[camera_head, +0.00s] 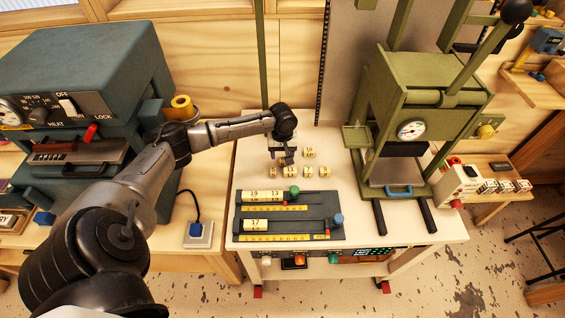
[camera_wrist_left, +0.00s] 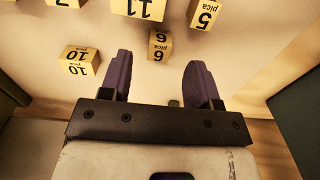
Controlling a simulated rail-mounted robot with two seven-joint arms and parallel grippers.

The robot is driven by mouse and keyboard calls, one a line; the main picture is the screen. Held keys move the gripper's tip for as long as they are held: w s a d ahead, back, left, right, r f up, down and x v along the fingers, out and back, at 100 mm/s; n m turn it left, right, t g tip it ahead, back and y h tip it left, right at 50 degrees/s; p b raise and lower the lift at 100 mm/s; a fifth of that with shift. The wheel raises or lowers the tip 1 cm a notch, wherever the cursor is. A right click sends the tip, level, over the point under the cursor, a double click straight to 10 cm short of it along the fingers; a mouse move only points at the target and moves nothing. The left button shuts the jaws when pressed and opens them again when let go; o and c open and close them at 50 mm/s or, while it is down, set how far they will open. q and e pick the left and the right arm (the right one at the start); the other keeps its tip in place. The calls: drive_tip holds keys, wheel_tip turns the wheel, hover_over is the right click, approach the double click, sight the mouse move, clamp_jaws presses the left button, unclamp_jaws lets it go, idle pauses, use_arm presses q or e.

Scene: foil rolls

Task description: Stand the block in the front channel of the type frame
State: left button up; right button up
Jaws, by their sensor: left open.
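My left gripper (camera_head: 284,158) is open and empty above the white table, over the loose number blocks. In the left wrist view its two purple fingers (camera_wrist_left: 158,66) are spread, with block 6 (camera_wrist_left: 159,47) just beyond the gap between the tips. Block 10 (camera_wrist_left: 79,61), block 11 (camera_wrist_left: 138,8) and block 5 (camera_wrist_left: 205,14) lie around it. The dark type frame (camera_head: 335,234) lies nearer the front of the table. Its rear channel holds blocks 19 and 13 (camera_head: 263,196); its front channel holds block 17 (camera_head: 256,225) at the left, with bare length to the right. My right gripper is not in view.
A green press (camera_head: 424,112) stands at the table's right, its black handles reaching forward. A blue-grey heater machine (camera_head: 90,75) stands at the left. The frame has a green knob (camera_head: 294,190) and a blue knob (camera_head: 338,218). Loose blocks (camera_head: 307,172) sit close together behind the frame.

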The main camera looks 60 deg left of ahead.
sight(283, 161)
use_arm(q)
wheel_tip(283, 161, down, 4)
drive_tip(key=shift+r+b, duration=0.1)
drive_tip(key=shift+b, duration=0.3)
clamp_jaws()
drive_tip(key=shift+r, duration=0.1)
